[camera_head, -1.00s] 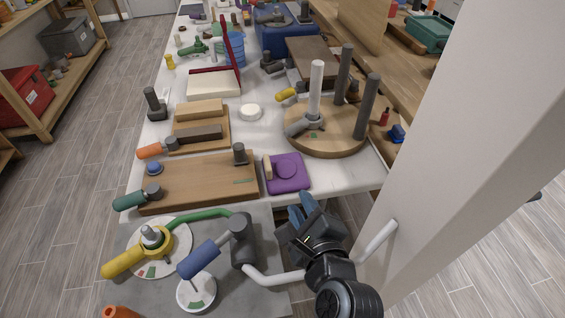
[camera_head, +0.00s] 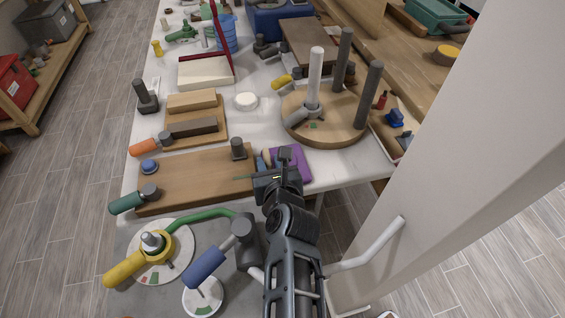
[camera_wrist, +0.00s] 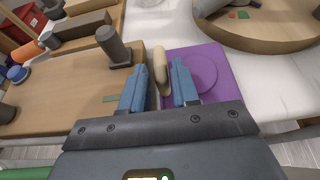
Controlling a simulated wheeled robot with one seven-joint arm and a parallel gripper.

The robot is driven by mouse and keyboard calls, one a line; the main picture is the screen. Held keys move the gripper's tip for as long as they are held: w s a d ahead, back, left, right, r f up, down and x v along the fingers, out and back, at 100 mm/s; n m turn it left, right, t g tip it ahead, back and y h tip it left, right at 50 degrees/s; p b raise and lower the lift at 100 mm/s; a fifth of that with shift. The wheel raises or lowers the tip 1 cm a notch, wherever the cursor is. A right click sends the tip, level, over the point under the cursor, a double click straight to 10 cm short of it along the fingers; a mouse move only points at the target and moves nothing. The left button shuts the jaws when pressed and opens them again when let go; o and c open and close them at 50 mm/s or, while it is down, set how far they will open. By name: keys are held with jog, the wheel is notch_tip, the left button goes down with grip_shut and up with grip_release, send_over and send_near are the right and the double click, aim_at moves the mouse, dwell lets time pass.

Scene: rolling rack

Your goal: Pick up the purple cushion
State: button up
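The purple cushion (camera_head: 296,162) is a flat purple square at the near edge of the white table, right of a wooden board; my gripper partly covers it in the head view. In the wrist view the cushion (camera_wrist: 215,75) shows a round raised disc and an upright beige handle (camera_wrist: 161,68) along its left side. My gripper (camera_wrist: 160,82) is open. Its two blue fingers stand on either side of the handle, the right one over the purple surface, the left one by the board's edge. I cannot tell whether either finger touches the handle.
The wooden board (camera_head: 196,180) with a grey peg (camera_head: 238,149) lies close on the left. A round wooden base (camera_head: 326,128) with tall posts stands behind right. A pale pillar (camera_head: 480,160) rises on the right. White table surface is bare around the cushion's right side.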

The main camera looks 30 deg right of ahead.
aim_at(266, 154)
jog(key=x, duration=0.6)
jog(key=shift+s, duration=0.1)
grip_shut()
